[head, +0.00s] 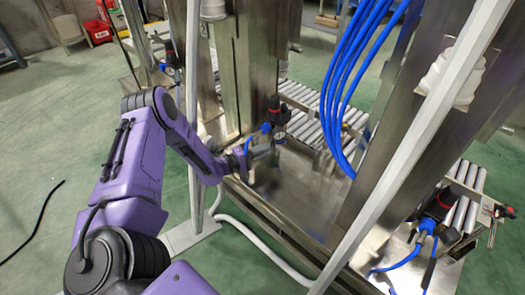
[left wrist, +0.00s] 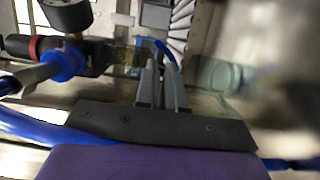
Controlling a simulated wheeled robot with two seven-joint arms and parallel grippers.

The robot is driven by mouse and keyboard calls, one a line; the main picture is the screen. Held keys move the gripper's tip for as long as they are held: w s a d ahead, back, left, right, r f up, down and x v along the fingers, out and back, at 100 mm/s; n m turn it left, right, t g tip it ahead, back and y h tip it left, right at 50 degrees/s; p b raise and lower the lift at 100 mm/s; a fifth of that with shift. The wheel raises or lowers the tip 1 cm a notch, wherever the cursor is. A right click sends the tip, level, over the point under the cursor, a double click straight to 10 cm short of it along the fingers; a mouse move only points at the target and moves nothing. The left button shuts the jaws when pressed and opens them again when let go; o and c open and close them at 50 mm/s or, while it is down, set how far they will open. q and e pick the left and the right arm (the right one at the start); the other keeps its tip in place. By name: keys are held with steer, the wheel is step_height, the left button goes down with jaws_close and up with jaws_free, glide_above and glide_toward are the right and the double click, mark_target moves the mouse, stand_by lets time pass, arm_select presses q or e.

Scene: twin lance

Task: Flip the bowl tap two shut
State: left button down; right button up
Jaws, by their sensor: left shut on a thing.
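A valve unit with a red and black knob (head: 273,104) and a round gauge (head: 284,117) stands at the steel frame in the head view. Its gauge also shows at the top left of the left wrist view (left wrist: 66,14). My left gripper (head: 264,150) is at this unit, just below the knob. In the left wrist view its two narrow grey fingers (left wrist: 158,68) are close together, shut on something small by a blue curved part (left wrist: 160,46). The fingertips and blur hide what exactly is held and how the tap is turned. My right gripper is not in view.
Grey upright poles (head: 193,100) and a slanting pole (head: 420,140) stand near my arm. Blue hoses (head: 345,80) hang to the right. A second valve unit (head: 435,212) sits at lower right. Roller conveyors (head: 305,97) lie behind. Green floor at left is mostly clear.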

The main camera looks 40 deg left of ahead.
arm_select(q)
steer(key=c, duration=1.2)
jaws_free()
steer(key=shift+c, duration=0.2)
steer(key=p+v, duration=0.2)
steer(key=v, duration=0.8)
steer(key=shift+s+p, duration=0.3)
steer(key=shift+p, duration=0.1)
steer(key=shift+f, duration=0.1)
